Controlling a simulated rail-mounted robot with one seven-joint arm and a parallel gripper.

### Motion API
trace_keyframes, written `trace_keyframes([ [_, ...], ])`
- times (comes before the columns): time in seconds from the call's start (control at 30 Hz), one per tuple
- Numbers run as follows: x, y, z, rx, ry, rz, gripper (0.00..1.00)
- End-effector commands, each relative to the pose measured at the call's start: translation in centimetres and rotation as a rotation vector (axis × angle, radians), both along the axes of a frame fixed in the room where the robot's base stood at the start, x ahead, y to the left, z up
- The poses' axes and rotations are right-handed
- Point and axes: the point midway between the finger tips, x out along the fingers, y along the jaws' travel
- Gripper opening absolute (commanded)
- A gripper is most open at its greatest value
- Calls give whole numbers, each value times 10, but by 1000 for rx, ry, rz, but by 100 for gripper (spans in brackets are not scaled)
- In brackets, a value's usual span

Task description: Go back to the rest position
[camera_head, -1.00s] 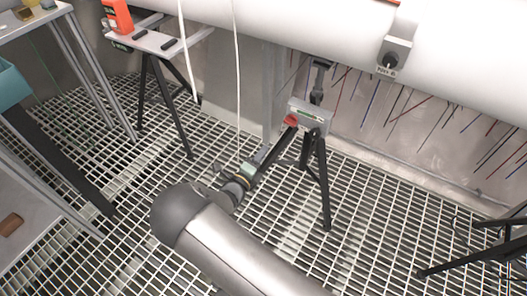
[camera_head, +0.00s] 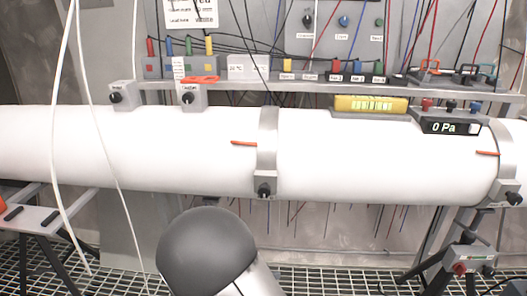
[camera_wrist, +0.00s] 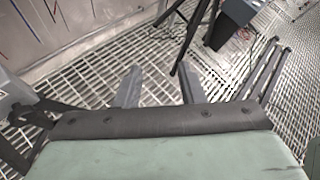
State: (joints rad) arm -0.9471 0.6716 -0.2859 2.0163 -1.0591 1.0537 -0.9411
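My gripper (camera_wrist: 159,82) shows in the wrist view with its two grey fingers apart. It is open, and nothing is between the fingers. They stand over the metal grating floor (camera_wrist: 150,65). In the head view the gripper is out of sight. Only a dark rounded part of my own arm shows there, at the bottom, in front of the big white pipe.
The white pipe (camera_head: 370,155) crosses the head view, with a yellow gauge (camera_head: 370,104) and a pressure display (camera_head: 446,127) above. A small stand (camera_head: 37,219) is at the left; a control box (camera_head: 470,258) is at the lower right. Black tripod legs (camera_wrist: 191,40) rise beyond my fingers.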

Motion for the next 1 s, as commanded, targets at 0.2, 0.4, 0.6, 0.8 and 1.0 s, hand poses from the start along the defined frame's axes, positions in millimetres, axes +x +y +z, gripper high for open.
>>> trace_keyframes([
  [0.2, -73, -99, 95, 482, -233, -733, 35],
  [0.4, -149, -136, 162, 809, -499, -1393, 35],
  [0.6, -202, -140, 205, 1008, -734, -1914, 35],
  [0.8, -220, -136, 218, 1078, -837, -2142, 35],
  [1.0, -221, -135, 217, 1081, -844, -2163, 35],
])
